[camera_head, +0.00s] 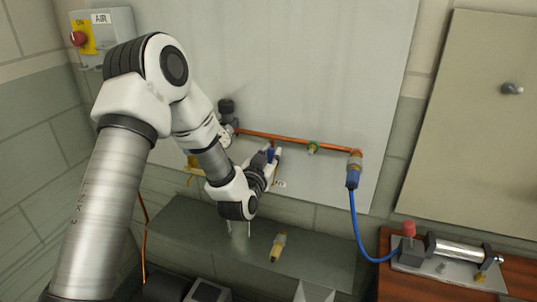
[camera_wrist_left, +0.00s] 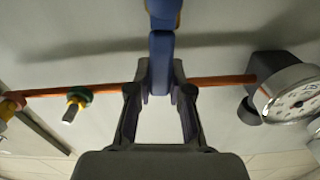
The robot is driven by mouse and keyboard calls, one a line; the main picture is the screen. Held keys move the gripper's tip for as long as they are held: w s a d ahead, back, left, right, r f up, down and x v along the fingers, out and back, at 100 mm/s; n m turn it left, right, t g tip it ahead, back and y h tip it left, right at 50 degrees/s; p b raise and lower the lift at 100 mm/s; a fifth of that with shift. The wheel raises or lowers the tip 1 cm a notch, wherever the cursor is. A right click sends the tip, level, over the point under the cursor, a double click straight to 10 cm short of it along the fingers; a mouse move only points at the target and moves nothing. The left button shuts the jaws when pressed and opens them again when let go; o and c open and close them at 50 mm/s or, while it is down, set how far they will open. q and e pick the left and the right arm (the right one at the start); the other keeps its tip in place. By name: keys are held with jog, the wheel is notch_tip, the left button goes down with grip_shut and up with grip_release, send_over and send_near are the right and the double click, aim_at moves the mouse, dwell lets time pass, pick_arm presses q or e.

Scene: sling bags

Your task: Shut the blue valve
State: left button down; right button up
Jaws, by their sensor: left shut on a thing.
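The blue valve (camera_head: 271,154) sits on the copper pipe (camera_head: 255,134) that runs along the grey wall panel. In the left wrist view its blue handle (camera_wrist_left: 161,58) points up the picture, across the line of the pipe. My left gripper (camera_head: 268,158) reaches the valve from the front. In the left wrist view its two fingers (camera_wrist_left: 160,92) are shut on the blue handle, one on each side. In the head view the gripper partly hides the valve. My right gripper is in neither view.
A green valve (camera_head: 313,147) and a blue hose (camera_head: 356,215) are right of the blue valve. A round gauge (camera_wrist_left: 292,98) stands at the pipe's other end. A yellow fitting (camera_head: 279,246) lies on the ledge below. A cylinder device (camera_head: 458,250) is at right.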

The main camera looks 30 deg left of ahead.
pick_arm(q)
jog(key=w+d+f+m+b, duration=0.1)
jog(key=d+f+m+b, duration=0.4)
jog(key=m, duration=1.1)
jog(key=shift+w+d+f+m, duration=0.25)
jog(key=shift+d+f, duration=0.2)
jog(key=shift+f, duration=0.5)
jog(key=c, duration=1)
grip_release()
jog(key=shift+c, duration=0.2)
jog(key=v, duration=1.2)
